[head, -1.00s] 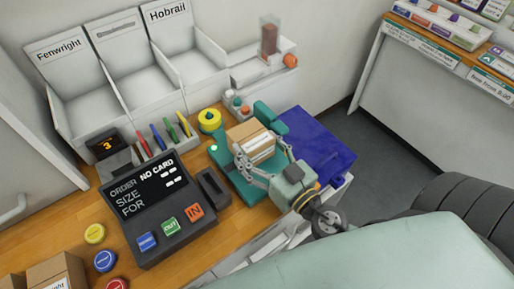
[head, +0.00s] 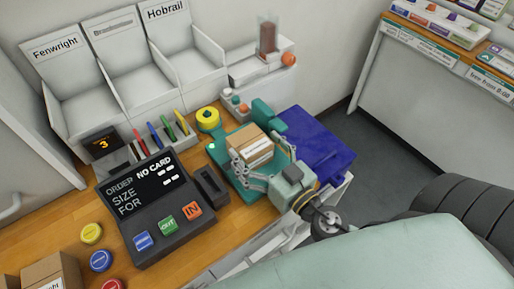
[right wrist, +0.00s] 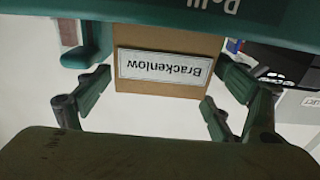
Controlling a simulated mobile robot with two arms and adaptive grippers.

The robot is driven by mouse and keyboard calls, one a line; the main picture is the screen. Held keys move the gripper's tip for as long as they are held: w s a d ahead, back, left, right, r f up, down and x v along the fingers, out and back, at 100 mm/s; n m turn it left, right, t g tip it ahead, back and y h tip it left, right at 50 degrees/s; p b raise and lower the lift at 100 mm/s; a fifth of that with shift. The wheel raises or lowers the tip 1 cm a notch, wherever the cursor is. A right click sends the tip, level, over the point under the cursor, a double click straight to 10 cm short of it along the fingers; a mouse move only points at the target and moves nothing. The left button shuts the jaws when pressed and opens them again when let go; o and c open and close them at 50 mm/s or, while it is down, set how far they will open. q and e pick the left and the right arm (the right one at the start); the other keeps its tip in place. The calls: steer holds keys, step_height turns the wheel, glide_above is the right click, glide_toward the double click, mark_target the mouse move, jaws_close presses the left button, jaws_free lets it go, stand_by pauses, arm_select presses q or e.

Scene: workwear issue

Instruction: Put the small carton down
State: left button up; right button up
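The small carton (head: 248,138) is a brown box with a white label. It sits on the teal tray (head: 246,194) on the wooden counter, and looks level. In the right wrist view the carton (right wrist: 165,88) shows its label "Brackenlow" upside down. My right gripper (head: 257,166) reaches in from the lower right, with its fingers spread on either side of the carton. In the wrist view the fingers of the right gripper (right wrist: 160,85) stand close beside the carton's sides and look open. The carton's underside is hidden. My left gripper is not in view.
A dark order console (head: 155,205) with coloured buttons stands left of the tray. Labelled white bins (head: 85,105), pens and a yellow tape roll (head: 208,118) are behind. More cartons (head: 48,272) stand at the lower left.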

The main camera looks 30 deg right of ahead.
stand_by(0.3)
steer(key=shift+r+p, duration=0.9)
steer(key=shift+p, duration=0.2)
steer(key=shift+s+d+f+b, duration=0.1)
steer(key=shift+s+f+b, duration=0.6)
steer(key=shift+b, duration=0.45)
steer(key=s+b, duration=0.5)
steer(key=shift+d, duration=0.3)
steer(key=shift+s+d+r+p, duration=0.1)
steer(key=shift+s+r+p, duration=0.2)
steer(key=shift+p, duration=0.1)
steer(key=shift+s+d+r, duration=0.1)
steer(key=shift+s+d, duration=0.05)
steer(key=shift+s, duration=1.1)
steer(key=shift+s+d, duration=0.15)
steer(key=shift+s, duration=1.05)
